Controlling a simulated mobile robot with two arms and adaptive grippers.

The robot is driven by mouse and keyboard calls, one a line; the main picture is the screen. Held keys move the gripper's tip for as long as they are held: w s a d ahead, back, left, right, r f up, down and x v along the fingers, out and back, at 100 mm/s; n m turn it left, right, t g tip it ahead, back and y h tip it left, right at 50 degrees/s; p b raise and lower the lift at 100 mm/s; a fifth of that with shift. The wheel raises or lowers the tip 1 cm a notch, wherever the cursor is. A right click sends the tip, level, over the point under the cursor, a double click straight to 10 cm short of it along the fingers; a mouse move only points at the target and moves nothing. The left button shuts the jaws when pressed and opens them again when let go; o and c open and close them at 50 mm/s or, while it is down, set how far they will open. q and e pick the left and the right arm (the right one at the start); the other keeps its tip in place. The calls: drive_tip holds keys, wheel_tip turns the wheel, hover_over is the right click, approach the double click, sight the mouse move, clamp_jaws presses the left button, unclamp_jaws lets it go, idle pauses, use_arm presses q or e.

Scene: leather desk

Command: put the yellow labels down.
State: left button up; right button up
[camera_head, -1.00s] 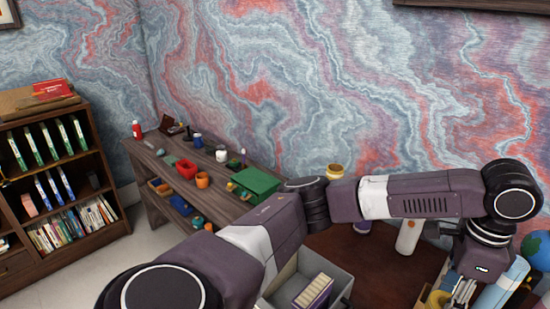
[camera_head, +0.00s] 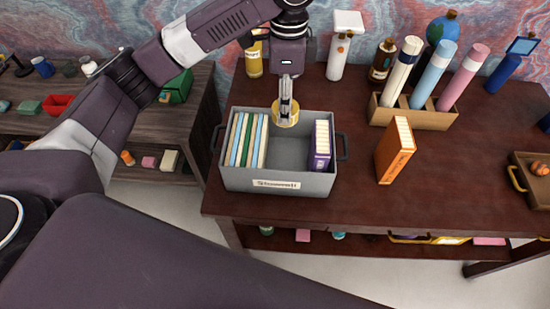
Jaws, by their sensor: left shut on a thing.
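The yellow labels (camera_head: 285,121) look like a small yellow roll. My left gripper (camera_head: 287,107) points down and is shut on the roll. It holds the roll over the back part of a grey open box (camera_head: 275,181), above the empty middle between the box's contents. The gap between roll and box floor is hard to judge. My right gripper is not in view.
In the box, several thin books (camera_head: 246,140) stand at the left and purple-and-cream books (camera_head: 320,146) at the right. An orange book (camera_head: 395,150) stands upright right of the box. A wooden holder (camera_head: 415,117) with rolled tubes stands behind it.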

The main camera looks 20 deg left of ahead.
use_arm(q)
drive_tip(key=f, duration=0.7)
drive_tip(key=f+p, duration=0.1)
drive_tip(key=f, duration=0.6)
drive_tip(key=shift+w+d+f, duration=0.1)
drive_tip(key=shift+d+f, duration=0.1)
drive_tip(key=shift+f, duration=0.2)
wheel_tip(320, 180, down, 5)
drive_tip(key=shift+r+p, duration=0.15)
drive_tip(key=shift+p, duration=0.3)
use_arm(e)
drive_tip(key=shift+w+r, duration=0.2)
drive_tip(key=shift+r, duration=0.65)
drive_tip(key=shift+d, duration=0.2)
use_arm(q)
drive_tip(key=o, duration=1.2)
drive_tip(key=shift+f, duration=0.2)
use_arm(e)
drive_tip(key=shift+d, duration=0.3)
use_arm(q)
drive_tip(key=shift+o, duration=0.2)
wheel_tip(320, 180, up, 12)
drive_tip(key=b, duration=0.2)
drive_tip(key=shift+r, duration=0.15)
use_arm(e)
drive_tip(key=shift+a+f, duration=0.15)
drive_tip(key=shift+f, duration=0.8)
